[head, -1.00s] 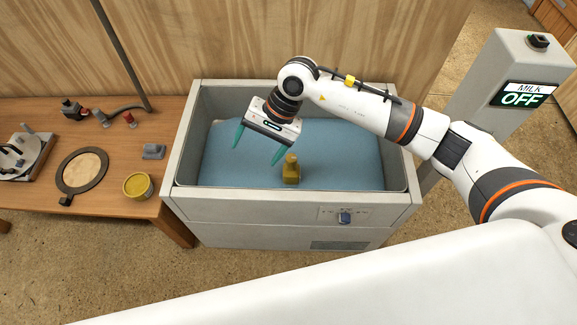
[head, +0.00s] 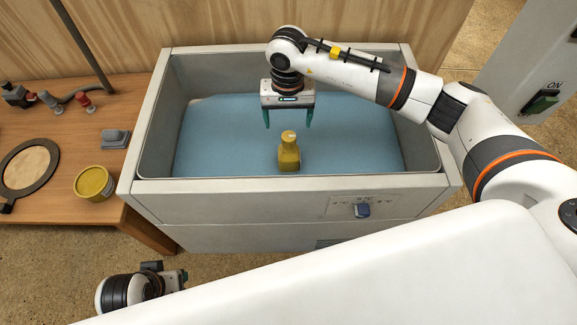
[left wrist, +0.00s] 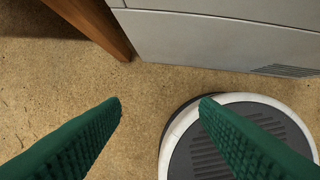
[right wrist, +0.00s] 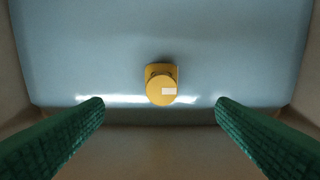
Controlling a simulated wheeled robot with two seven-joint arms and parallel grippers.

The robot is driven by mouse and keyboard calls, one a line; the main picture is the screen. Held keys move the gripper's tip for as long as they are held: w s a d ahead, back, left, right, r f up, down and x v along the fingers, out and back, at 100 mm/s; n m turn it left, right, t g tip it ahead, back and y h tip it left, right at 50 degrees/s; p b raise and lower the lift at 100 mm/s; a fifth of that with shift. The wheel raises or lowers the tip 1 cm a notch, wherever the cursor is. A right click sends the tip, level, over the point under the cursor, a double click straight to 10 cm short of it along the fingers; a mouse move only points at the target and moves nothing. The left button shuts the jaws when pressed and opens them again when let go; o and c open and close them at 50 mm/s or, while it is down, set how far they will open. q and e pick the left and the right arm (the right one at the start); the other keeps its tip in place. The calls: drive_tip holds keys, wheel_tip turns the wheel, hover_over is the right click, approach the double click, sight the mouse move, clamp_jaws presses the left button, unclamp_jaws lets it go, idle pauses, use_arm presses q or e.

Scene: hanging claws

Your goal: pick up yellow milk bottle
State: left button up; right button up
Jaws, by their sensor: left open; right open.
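The yellow milk bottle (head: 289,154) stands upright on the blue floor of the grey chest, near its front wall. My right gripper (head: 288,124) is open and empty, above and behind the bottle in the head view. In the right wrist view the bottle (right wrist: 162,88) is seen from above, centred between the two green fingers but beyond their tips. It is not touched. My left gripper (left wrist: 160,103) is open and empty over the floor in the left wrist view; in the head view its arm shows at lower left.
The grey chest (head: 200,213) has raised walls around the bottle, with a dial (head: 362,210) on its front. A wooden table (head: 112,218) at left holds a yellow tin (head: 94,184) and a round frame (head: 28,168). A post with an ON switch (head: 541,101) stands at right.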

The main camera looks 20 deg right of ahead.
sight(288, 137)
drive_tip(key=shift+f, duration=0.8)
wheel_tip(288, 137, down, 5)
drive_tip(key=shift+f+b, duration=0.15)
drive_tip(key=shift+b, duration=0.4)
drive_tip(key=shift+w+d+f+b, duration=0.1)
drive_tip(key=shift+f+b, duration=0.2)
drive_tip(key=shift+f, duration=1.2)
drive_tip(key=shift+w+d+f+b, duration=0.1)
drive_tip(key=shift+f+b, duration=0.2)
drive_tip(key=shift+f, duration=1.2)
use_arm(q)
drive_tip(key=shift+s+v, duration=0.2)
drive_tip(key=shift+v, duration=0.9)
drive_tip(key=shift+a, duration=0.1)
use_arm(e)
drive_tip(key=shift+c, duration=0.3)
drive_tip(key=c, duration=1.1)
drive_tip(key=shift+r, duration=0.25)
